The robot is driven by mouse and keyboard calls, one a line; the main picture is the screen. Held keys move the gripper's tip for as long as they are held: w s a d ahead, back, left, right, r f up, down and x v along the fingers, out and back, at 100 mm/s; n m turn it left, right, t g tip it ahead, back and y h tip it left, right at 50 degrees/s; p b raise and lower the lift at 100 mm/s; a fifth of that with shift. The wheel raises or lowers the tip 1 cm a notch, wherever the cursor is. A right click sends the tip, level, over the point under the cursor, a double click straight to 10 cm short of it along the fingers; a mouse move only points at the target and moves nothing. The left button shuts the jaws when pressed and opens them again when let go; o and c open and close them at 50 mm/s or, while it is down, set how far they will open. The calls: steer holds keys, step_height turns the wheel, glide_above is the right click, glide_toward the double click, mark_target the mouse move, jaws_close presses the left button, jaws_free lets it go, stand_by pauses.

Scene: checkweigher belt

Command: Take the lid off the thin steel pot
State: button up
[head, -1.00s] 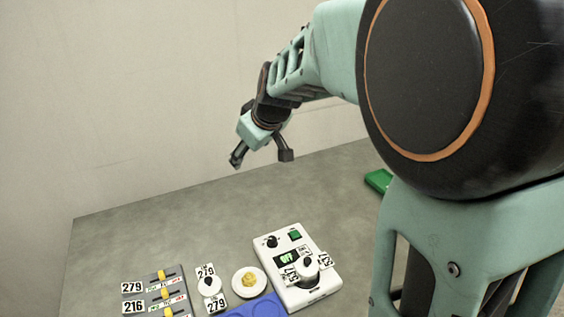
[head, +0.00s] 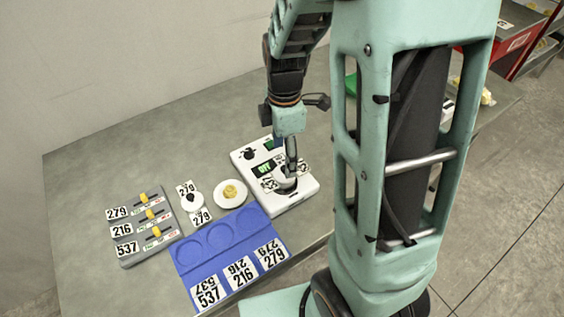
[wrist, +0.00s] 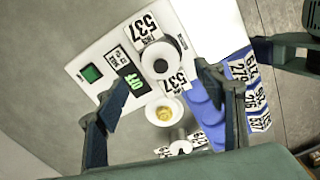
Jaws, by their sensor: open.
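A small round pot (head: 284,181) with a dark knob on its lid sits on the round plate of a white scale, between two 537 tags. It also shows in the wrist view (wrist: 160,59). A smaller white round piece (head: 194,204) with a black knob stands by 279 tags on the table. I cannot tell for sure which is the thin steel pot. My gripper (head: 286,152) is open and empty, pointing down over the scale. In the wrist view its fingers (wrist: 155,82) stand apart on either side of the 537 pot, and it partly hides the pot in the head view.
The white scale (head: 305,190) has a lit green display. A white dish (head: 230,194) holds something yellow. A blue tray (head: 203,262) with round recesses and number cards lies in front. A grey slider panel (head: 130,249) is at left. The table's left back is clear.

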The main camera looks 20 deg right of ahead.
mark_target(284, 167)
steer(key=shift+s+f+p, duration=0.1)
steer(key=shift+f+p, duration=0.3)
steer(key=shift+f, duration=2.25)
steer(key=c, duration=1)
steer(key=shift+o, duration=0.2)
steer(key=shift+r, duration=0.15)
